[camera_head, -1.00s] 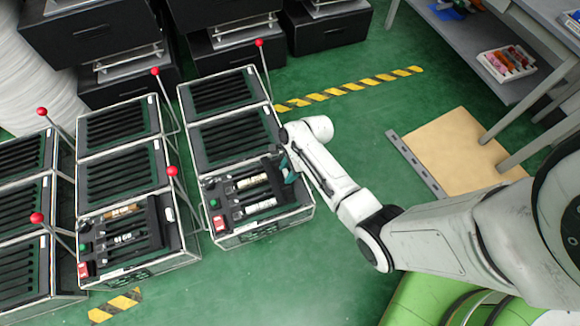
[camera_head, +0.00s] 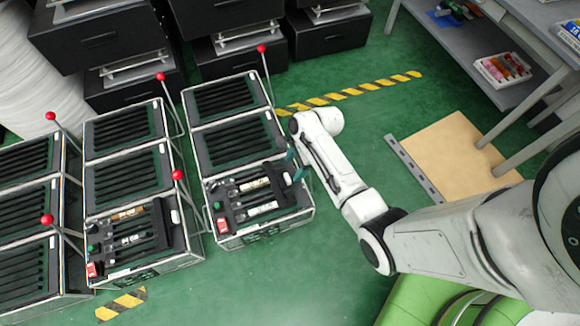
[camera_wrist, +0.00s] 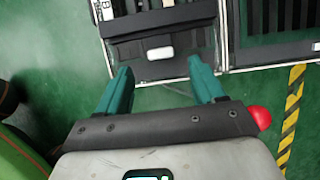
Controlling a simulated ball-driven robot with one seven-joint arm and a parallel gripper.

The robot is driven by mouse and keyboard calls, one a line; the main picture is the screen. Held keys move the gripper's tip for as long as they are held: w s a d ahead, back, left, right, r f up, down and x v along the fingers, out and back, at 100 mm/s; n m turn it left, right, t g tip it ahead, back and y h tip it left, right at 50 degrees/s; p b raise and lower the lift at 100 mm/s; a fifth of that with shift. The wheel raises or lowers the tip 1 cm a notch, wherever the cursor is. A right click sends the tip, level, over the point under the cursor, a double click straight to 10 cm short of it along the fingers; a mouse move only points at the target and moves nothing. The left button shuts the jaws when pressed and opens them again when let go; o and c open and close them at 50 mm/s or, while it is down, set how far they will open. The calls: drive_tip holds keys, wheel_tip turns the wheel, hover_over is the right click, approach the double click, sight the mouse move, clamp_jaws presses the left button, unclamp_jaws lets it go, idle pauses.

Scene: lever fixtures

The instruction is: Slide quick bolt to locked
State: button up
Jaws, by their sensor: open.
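The nearest fixture box (camera_head: 265,234) has a dark front panel with two pale labelled cylinders and several dark bars. A small white block (camera_head: 287,178) sits at the panel's right end; it also shows in the wrist view (camera_wrist: 160,53) on a dark strip. I cannot tell for certain whether this block is the quick bolt's handle, or whether the bolt is locked. My gripper (camera_head: 295,166) is at the box's right edge, with teal fingers apart. In the wrist view my gripper (camera_wrist: 160,75) is open and empty, its fingertips on either side of the block's line, apparently short of it.
A red button (camera_head: 221,225) is at the panel's left end. A red-knobbed lever (camera_head: 262,49) rises behind the box. Another similar box (camera_head: 150,268) stands to the left.

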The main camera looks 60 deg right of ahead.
drive_tip(key=p+v, duration=0.1)
drive_tip(key=v, duration=0.3)
idle(0.6)
